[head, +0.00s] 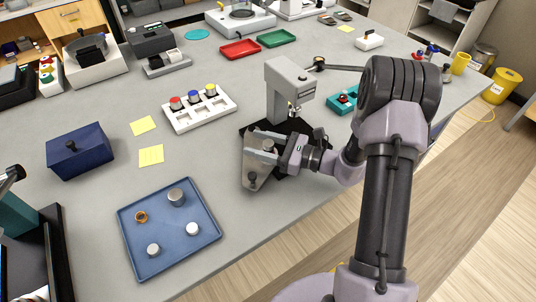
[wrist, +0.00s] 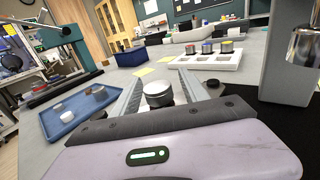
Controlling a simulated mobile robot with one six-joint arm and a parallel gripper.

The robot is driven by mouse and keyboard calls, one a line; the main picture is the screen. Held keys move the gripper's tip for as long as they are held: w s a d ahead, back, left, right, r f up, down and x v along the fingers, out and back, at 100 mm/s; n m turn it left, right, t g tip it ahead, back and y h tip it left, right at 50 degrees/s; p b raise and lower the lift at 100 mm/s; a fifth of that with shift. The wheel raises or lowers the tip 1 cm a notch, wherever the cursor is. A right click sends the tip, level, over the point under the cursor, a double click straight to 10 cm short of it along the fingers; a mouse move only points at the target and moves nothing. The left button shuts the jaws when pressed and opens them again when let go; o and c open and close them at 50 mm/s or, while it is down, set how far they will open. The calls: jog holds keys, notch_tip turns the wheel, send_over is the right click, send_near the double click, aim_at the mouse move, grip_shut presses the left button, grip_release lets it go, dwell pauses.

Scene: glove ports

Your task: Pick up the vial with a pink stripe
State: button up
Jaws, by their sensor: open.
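The white rack (head: 200,109) stands left of my gripper and holds vials with red (head: 176,103), blue (head: 194,97) and yellow (head: 211,91) tops. These vials also show in the wrist view, beyond the fingers. I cannot make out a pink stripe on any vial. My gripper (wrist: 160,88) is open, its fingers pointing forward. A round silver-grey piece (wrist: 158,96) shows between the fingers; I cannot tell whether they touch it.
The grey upright device (head: 289,82) on a black base is close to my gripper. A blue tray (head: 170,250) with several small pieces lies front left. A dark blue box (head: 80,152) and yellow notes (head: 143,125) are further left. The counter between rack and tray is mostly clear.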

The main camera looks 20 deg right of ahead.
grip_shut()
jog(key=shift+r, duration=0.15)
dwell(0.4)
